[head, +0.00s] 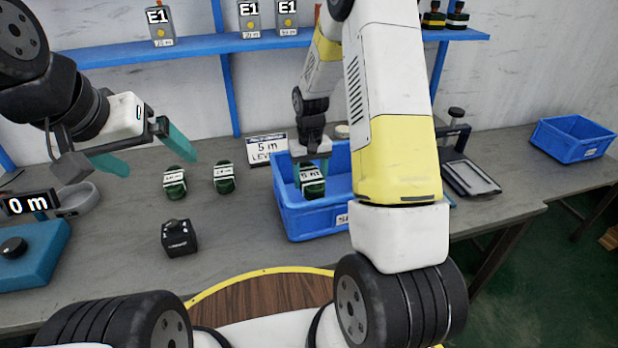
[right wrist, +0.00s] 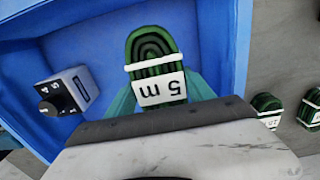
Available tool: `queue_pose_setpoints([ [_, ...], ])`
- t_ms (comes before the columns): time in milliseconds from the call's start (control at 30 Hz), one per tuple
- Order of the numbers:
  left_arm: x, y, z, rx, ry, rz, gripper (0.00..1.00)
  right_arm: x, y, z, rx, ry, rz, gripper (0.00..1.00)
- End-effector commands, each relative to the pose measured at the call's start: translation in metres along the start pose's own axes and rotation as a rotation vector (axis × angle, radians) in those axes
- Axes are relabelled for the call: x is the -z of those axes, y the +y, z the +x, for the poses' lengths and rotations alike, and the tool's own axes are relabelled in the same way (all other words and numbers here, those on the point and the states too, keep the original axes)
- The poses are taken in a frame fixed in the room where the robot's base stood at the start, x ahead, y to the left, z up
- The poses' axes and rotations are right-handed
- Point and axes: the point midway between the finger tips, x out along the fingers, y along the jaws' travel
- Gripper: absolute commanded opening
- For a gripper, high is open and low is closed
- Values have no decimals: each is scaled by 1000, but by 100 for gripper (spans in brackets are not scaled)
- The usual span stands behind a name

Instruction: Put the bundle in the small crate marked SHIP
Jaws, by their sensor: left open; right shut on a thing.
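A green coiled bundle with a white "5 m" band (head: 312,186) is in my right gripper (head: 311,168). It also shows close up in the right wrist view (right wrist: 155,50). My right gripper is shut on it, over or inside the opening of the small blue crate (head: 308,222). I cannot tell whether it touches the crate floor. The crate's front label is partly hidden by my right arm; only its first letter, like an S, shows. My left gripper (head: 158,162) is open and empty, above the bench at the left.
A small grey box with a black knob (right wrist: 68,92) lies inside the crate. Two more green bundles (head: 174,182) (head: 223,177) and a black block (head: 179,238) stand left of the crate. Another blue crate (head: 572,140) is far right.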

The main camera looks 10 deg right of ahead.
Motion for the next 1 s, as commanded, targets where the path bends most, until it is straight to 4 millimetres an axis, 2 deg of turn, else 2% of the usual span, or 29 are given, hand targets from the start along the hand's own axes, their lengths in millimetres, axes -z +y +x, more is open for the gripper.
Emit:
queue_pose_setpoints([
  [100, 0, 0, 0, 0, 0, 0, 96, 0, 0, 22, 0, -3, 0, 16],
  [367, 0, 0, 0, 0, 0, 0, 96, 0, 0, 44, 0, -1, 0, 16],
  [533, 0, 0, 0, 0, 0, 0, 96, 0, 0, 69, -1, -2, 0, 16],
  [933, 0, 0, 0, 0, 0, 0, 96, 1, 0, 75, 0, 1, 0, 16],
  [967, 0, 0, 0, 0, 0, 0, 96, 1, 0, 75, 0, 2, 0, 67],
  [1000, 0, 0, 0, 0, 0, 0, 96, 1, 0, 75, 0, 2, 0, 75],
])
